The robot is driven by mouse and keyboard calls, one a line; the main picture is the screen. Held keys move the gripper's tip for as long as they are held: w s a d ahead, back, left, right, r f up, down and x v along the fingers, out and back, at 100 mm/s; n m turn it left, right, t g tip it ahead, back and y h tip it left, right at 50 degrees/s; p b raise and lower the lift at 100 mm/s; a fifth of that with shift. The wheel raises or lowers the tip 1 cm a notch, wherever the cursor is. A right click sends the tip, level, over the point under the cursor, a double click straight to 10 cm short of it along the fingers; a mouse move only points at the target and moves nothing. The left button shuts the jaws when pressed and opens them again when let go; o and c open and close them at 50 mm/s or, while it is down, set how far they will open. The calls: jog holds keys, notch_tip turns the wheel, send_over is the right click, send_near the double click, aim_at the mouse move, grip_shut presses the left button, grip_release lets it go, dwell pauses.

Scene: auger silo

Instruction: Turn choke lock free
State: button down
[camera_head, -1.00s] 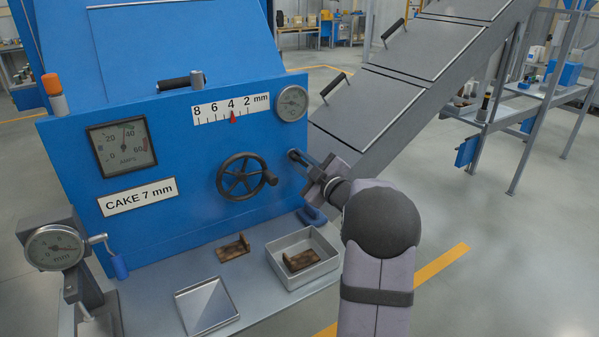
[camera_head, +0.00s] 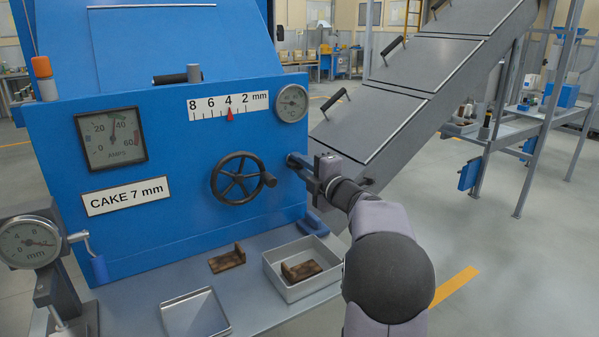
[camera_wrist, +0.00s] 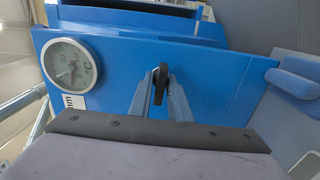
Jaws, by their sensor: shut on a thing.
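The choke lock is a small dark lever (camera_wrist: 160,82) on the blue panel's right side. In the wrist view it stands roughly upright between my fingers. My gripper (camera_head: 307,165) is shut on the lever at the panel, right of the handwheel; its two grey fingers also show in the wrist view (camera_wrist: 160,100). In the head view my gripper hides most of the lever. The black handwheel (camera_head: 238,179) has a side knob. The scale (camera_head: 228,106) above it has a red pointer at about 4 mm.
A round gauge (camera_head: 291,103) sits above the lever. The amps meter (camera_head: 111,139) and a "CAKE 7 mm" plate (camera_head: 125,196) are at left. A metal box (camera_head: 303,268) holding a brown piece, a loose brown piece (camera_head: 227,259) and a flat tray (camera_head: 195,314) are below.

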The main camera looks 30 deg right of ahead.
dwell(0.3)
jog(key=c, duration=1.8)
grip_release()
jog(key=shift+c, duration=0.2)
jog(key=shift+s, duration=0.1)
jog(key=s, duration=0.7)
jog(key=shift+f, duration=0.1)
